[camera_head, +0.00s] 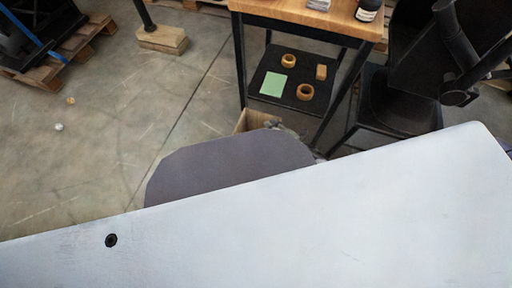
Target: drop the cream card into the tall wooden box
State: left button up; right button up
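I see no cream card in this view. A pale wooden box (242,124) stands on the floor below the wooden-topped table. Only its upper corner shows, so I cannot tell how tall it is. The rest is hidden behind a dark grey rounded surface (230,165) and a large white surface (300,230) close to the camera. Small grey shapes beside the box are too unclear to name. My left gripper is not in view. I cannot make out the fingers of my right gripper, or whether it holds anything.
The concrete floor at left is mostly clear, with pallets behind.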

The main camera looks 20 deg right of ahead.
jog(key=shift+s+d, duration=0.1)
jog(key=shift+s, duration=0.05)
dwell(0.3)
jog(key=v, duration=1.1)
jog(key=shift+s+r, duration=0.2)
jog(key=shift+s, duration=0.05)
dwell(0.4)
jog(key=shift+d, duration=0.1)
dwell(0.8)
